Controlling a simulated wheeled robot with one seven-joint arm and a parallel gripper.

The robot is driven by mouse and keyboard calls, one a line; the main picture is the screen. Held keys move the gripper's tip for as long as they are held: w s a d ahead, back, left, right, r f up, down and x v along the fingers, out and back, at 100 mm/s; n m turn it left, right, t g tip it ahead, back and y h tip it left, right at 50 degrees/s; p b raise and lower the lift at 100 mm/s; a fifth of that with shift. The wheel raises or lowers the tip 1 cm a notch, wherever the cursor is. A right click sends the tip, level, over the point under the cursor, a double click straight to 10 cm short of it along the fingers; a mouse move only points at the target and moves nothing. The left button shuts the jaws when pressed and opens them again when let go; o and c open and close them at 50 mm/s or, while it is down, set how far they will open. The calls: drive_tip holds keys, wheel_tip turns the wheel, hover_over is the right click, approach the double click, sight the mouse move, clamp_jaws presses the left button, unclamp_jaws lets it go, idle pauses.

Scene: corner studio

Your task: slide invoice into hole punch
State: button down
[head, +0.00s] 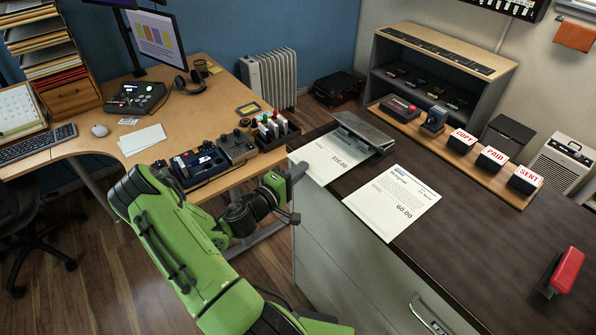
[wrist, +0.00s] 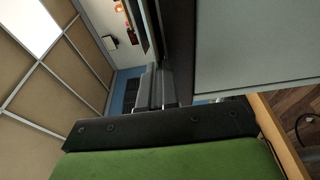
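Two white printed sheets lie on the dark counter top in the head view. One sheet, marked 310.00 (head: 325,160), has its far edge against or under a flat grey metal device (head: 365,128), which looks like the hole punch. The other sheet, marked 60.00 (head: 395,203), lies flat to its right, apart from the device. Small print on both is too small to tell which is the invoice. My gripper (head: 297,192) is beside the counter's left edge, near the 310.00 sheet and apart from it. I see nothing held; its finger opening is unclear in both views.
A wooden tray (head: 519,197) at the back of the counter holds stamps labelled COPY, PAID and SENT. A red stapler-like thing (head: 567,271) stands at the right. A wooden desk (head: 205,115) with devices stands at the left.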

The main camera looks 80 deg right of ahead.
drive_tip(key=c, duration=1.3)
unclamp_jaws()
drive_tip(key=b+v, duration=0.1)
drive_tip(key=v, duration=1.4)
drive_tip(key=shift+w+a+b, duration=0.2)
drive_tip(key=shift+a+b, duration=0.1)
drive_tip(key=shift+a, duration=0.05)
